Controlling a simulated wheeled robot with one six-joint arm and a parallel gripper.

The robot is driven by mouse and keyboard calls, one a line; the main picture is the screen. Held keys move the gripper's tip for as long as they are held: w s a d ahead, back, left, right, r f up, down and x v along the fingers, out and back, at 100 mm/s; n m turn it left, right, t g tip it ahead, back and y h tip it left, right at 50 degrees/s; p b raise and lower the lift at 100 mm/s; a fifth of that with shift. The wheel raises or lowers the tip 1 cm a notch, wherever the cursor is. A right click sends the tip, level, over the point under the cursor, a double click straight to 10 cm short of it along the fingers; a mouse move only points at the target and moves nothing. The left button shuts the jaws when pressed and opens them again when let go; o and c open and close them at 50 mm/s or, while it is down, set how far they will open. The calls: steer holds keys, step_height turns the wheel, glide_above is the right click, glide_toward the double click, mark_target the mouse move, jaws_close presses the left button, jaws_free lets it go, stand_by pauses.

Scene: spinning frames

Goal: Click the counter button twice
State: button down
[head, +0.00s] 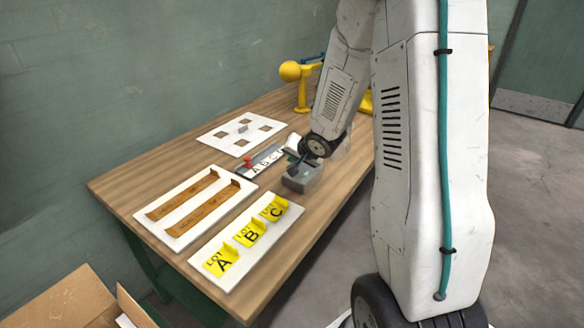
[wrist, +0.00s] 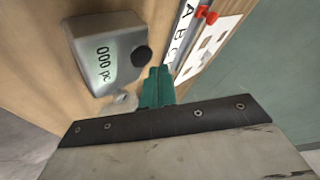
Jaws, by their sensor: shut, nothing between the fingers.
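The counter is a grey metal box (head: 302,178) near the table's right edge in the head view. In the wrist view the counter (wrist: 98,58) shows a display reading "000 pc" and a dark round button (wrist: 141,55) on its right side. My gripper (wrist: 158,78) has teal fingers, shut and empty, with the tips just below and right of the button in the wrist view. I see a gap in the picture between tips and button, but cannot tell the height. In the head view my arm's end partly covers the counter.
A lettered strip with a red knob (head: 247,161) lies beside the counter. A white board with yellow lot tags (head: 290,222), a board with two brown rails (head: 160,232) and a white plate with square holes (head: 222,137) lie on the table. A yellow stand (head: 301,92) is behind.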

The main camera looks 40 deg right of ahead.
steer(key=shift+f, duration=0.1)
stand_by(0.3)
steer(key=shift+f, duration=0.35)
steer(key=shift+f, duration=0.6)
stand_by(0.7)
steer(key=shift+r, duration=1.05)
steer(key=shift+r, duration=2.5)
stand_by(0.6)
